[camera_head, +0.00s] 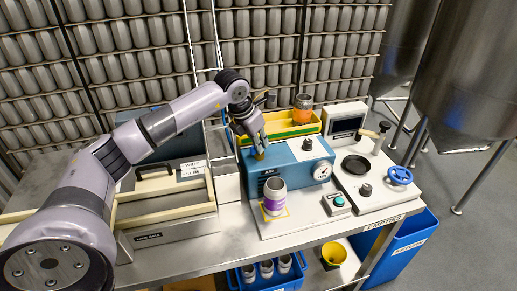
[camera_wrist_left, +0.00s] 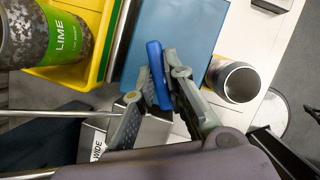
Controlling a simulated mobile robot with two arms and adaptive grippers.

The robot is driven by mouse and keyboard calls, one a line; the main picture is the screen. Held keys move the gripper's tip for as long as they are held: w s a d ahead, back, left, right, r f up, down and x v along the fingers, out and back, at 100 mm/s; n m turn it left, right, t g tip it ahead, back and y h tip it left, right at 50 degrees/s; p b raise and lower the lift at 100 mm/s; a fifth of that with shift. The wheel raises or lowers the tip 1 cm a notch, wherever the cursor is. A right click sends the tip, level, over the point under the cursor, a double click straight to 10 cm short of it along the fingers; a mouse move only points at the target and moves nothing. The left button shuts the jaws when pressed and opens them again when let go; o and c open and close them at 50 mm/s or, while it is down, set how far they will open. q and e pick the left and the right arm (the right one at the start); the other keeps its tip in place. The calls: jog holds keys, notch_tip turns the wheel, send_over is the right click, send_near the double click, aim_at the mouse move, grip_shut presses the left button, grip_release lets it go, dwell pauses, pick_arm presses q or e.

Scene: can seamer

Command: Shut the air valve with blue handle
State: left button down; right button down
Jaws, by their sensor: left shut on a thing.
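The blue valve handle (camera_wrist_left: 158,75) shows in the left wrist view as a short blue bar. My left gripper (camera_wrist_left: 160,68) is shut on it, with one grey finger on each side. In the head view my left gripper (camera_head: 258,146) reaches down to the top left of the blue machine box (camera_head: 283,169), above the "AIR" label. A small brass-coloured part (camera_head: 259,156) shows just under the fingertips. The handle itself is hidden by the gripper in the head view, and its exact turn cannot be told there. My right gripper is not in view.
A purple-banded can (camera_head: 274,196) stands in front of the box. A blue handwheel (camera_head: 400,176) and a green button (camera_head: 338,201) are to the right. A wooden-edged tray (camera_head: 162,215) lies left.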

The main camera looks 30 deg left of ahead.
pick_arm(q)
jog(key=m+h, duration=0.1)
jog(key=m, duration=0.1)
jog(key=shift+a+m+b, duration=0.1)
jog(key=shift+m+b, duration=0.2)
jog(key=shift+b, duration=0.1)
jog(key=shift+w+a+m+g+h, duration=0.1)
jog(key=shift+m+g+h, duration=0.4)
jog(key=shift+m, duration=1.1)
jog(key=c, duration=1.6)
grip_release()
jog(key=shift+c, duration=0.2)
jog(key=v, duration=1.2)
